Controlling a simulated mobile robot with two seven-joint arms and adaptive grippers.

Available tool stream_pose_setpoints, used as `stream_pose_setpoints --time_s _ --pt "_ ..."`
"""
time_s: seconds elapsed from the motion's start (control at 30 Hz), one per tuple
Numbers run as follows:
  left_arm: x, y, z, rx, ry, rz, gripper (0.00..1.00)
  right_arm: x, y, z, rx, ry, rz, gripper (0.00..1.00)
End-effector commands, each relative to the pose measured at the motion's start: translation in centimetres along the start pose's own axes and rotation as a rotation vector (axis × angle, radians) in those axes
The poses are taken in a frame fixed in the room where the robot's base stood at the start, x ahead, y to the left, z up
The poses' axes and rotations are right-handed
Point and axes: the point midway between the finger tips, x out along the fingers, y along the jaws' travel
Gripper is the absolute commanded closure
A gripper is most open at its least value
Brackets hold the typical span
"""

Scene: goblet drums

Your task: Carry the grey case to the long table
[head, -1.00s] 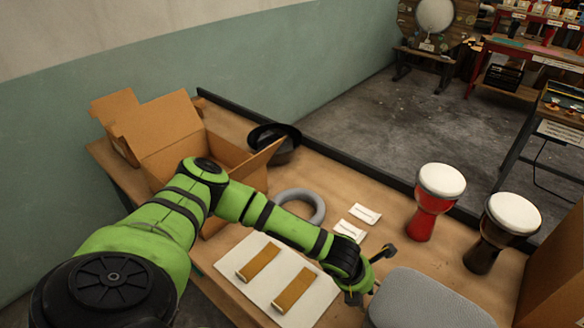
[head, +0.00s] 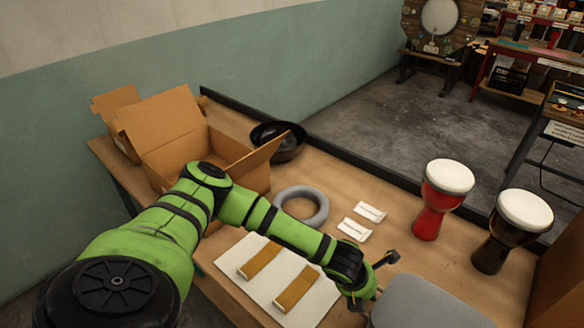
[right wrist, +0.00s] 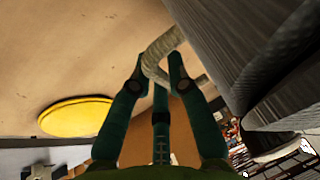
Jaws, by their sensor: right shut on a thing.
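The grey case (head: 428,303) shows at the bottom of the head view, a rounded grey fabric shape cut off by the frame edge. In the right wrist view its dark grey side (right wrist: 245,45) fills the upper right. My right gripper (right wrist: 160,68) is shut on the case's pale, ribbed handle. My left gripper (head: 375,280) is open and empty, its fingers spread just left of the case. A long wooden table (head: 350,195) stretches across the head view. Whether the case touches it is hidden.
On the table are an open cardboard box (head: 165,125), a black bowl (head: 290,146), a grey ring (head: 318,213), white packets, a white board with two tan strips, a red drum (head: 432,218) and a dark drum (head: 492,254). A yellow disc (right wrist: 75,116) shows in the right wrist view.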

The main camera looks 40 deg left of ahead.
Motion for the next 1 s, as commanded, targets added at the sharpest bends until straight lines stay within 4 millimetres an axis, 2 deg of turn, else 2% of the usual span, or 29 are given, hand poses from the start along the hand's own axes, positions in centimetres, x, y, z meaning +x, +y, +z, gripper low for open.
stream_pose_setpoints --time_s 0.17,0.2,0.23,0.27,0.67,0.77,1.0 --pt "1.3 0.6 -0.3 -0.002 -0.004 0.007 1.0 1.2 0.5 0.4 0.0 0.003 0.006 1.0" --pt "1.2 0.6 -0.4 -0.002 -0.002 0.009 0.74 1.1 0.5 0.5 0.0 0.0 0.007 0.74" --pt "1.0 0.6 -0.3 -0.002 -0.002 0.009 0.62 1.0 0.5 0.4 0.001 0.0 0.007 0.62" --pt "1.0 0.6 -0.3 -0.002 -0.001 0.009 0.59 1.0 0.5 0.4 0.001 0.0 0.007 0.59" --pt "0.6 0.3 -0.3 -0.001 -0.001 0.002 0.59 1.0 0.3 0.4 0.0 0.0 0.001 0.59" --pt "-0.5 0.3 -0.3 -0.001 -0.001 0.001 0.59 1.0 0.2 0.4 0.0 0.0 0.001 0.59" --pt "-4.3 0.4 -0.3 -0.001 -0.003 0.003 0.59 1.0 0.2 0.4 0.0 0.0 0.0 0.59"
